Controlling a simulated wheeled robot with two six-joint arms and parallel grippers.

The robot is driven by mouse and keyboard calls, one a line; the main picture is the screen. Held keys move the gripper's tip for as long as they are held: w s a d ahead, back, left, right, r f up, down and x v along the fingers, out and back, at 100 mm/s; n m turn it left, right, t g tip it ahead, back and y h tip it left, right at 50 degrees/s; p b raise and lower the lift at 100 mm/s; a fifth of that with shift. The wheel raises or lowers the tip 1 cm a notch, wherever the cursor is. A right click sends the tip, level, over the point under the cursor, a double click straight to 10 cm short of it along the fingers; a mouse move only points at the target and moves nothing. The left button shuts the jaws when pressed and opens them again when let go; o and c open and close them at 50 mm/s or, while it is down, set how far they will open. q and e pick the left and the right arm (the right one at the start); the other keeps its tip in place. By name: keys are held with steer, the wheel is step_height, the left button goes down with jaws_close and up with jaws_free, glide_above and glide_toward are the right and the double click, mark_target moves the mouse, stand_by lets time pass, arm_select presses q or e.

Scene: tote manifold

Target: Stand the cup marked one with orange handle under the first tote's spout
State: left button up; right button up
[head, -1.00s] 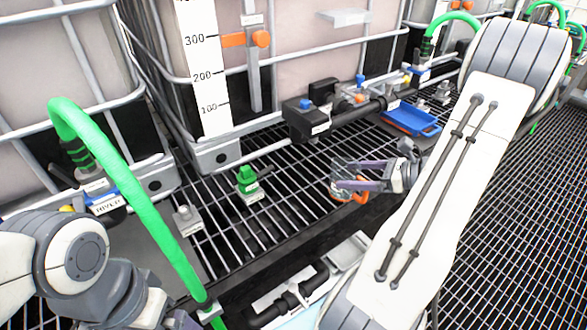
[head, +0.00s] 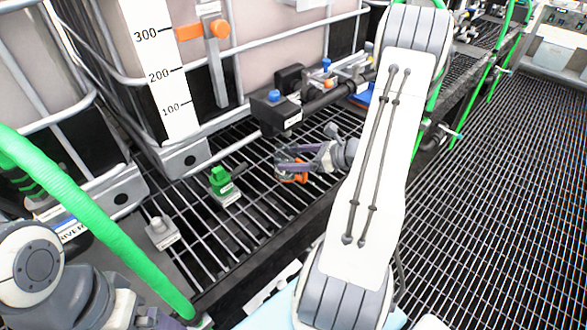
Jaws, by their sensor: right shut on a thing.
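My right gripper (head: 282,158) is shut on the cup with the orange handle (head: 296,178). It holds the cup over the dark grating, in front of the tote with the scale (head: 160,70). The orange handle shows below the fingers; most of the cup is hidden, and its mark cannot be read. A black valve body with a blue cap (head: 273,108) sits at the foot of that tote, behind and above the gripper. Whether it is the first tote's spout, I cannot tell. My left arm is at the bottom left; its gripper is barely visible at the lower edge.
A green fitting on a small block (head: 222,185) stands on the grating left of the cup. A grey block (head: 161,231) stands further left. A thick green hose (head: 100,225) runs down the left side. Open mesh floor (head: 480,220) lies at the right.

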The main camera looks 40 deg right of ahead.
step_height(320, 180, down, 4)
steer(key=shift+f, duration=0.1)
steer(key=o, duration=1.2)
steer(key=shift+f, duration=0.1)
steer(key=shift+c, duration=0.2)
steer(key=shift+r, duration=0.25)
steer(key=shift+s+d+r, duration=0.1)
steer(key=shift+s+d, duration=0.1)
steer(key=shift+s, duration=0.1)
steer(key=v, duration=1.1)
